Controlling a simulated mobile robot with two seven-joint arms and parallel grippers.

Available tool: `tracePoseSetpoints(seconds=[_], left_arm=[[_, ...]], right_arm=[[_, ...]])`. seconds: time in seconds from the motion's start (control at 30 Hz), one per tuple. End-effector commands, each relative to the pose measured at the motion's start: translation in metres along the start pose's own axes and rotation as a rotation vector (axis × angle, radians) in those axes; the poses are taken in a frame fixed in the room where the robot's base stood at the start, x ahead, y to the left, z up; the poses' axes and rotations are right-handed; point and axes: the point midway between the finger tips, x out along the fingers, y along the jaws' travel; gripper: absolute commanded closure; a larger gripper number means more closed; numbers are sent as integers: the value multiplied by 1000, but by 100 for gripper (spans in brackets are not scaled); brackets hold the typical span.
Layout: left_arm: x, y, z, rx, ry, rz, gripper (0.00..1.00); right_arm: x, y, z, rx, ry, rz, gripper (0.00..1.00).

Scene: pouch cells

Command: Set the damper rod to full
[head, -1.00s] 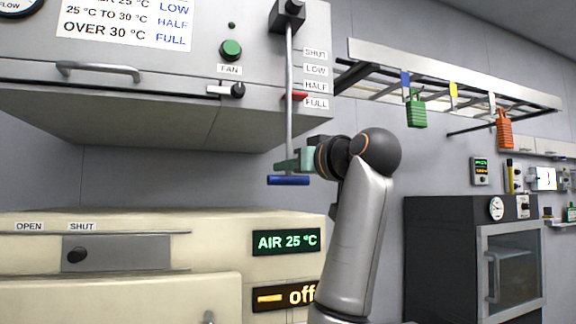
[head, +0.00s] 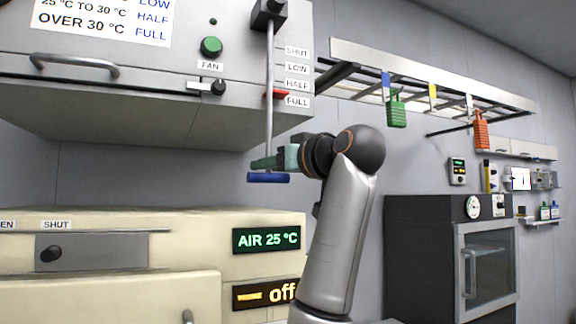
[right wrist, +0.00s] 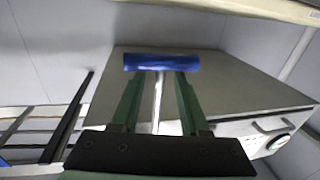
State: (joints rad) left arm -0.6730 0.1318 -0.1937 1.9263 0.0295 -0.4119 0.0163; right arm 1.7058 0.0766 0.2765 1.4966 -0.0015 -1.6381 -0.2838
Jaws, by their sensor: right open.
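The damper rod (head: 269,100) hangs upright from a dark bracket (head: 269,12) on the grey cabinet's right side. A red pointer (head: 276,94) on the rod stands between the HALF label (head: 298,85) and the FULL label (head: 298,101). A blue cross handle (head: 268,178) is at the rod's lower end. My right gripper (head: 264,163) is at the rod just above this handle. In the right wrist view its green fingers (right wrist: 157,84) stand open on either side of the rod (right wrist: 158,105), with the blue handle (right wrist: 161,62) at the tips. My left gripper is not in view.
The cabinet's sign (head: 105,18) reads OVER 30 °C FULL. A cream unit (head: 265,218) below shows AIR 25 °C (head: 266,240) and "off" (head: 266,293).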

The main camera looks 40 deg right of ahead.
Motion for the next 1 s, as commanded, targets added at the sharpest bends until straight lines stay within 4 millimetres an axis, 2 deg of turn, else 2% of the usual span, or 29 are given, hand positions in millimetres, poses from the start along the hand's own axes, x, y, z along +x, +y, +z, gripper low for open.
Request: tracePoseSetpoints(seconds=[0.13, 0.3, 0.5, 0.7, 1.0], left_arm=[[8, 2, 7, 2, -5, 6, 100], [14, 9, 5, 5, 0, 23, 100], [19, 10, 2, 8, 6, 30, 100], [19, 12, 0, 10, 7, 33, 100], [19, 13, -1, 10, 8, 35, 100]], right_arm=[[-30, 1, 2, -1, 7, 3, 55], [-68, 1, 2, -1, 6, 2, 55], [-102, 0, 1, -1, 2, 2, 55], [-114, 0, 1, -1, 0, 0, 55], [-115, 0, 1, -1, -1, 0, 55]])
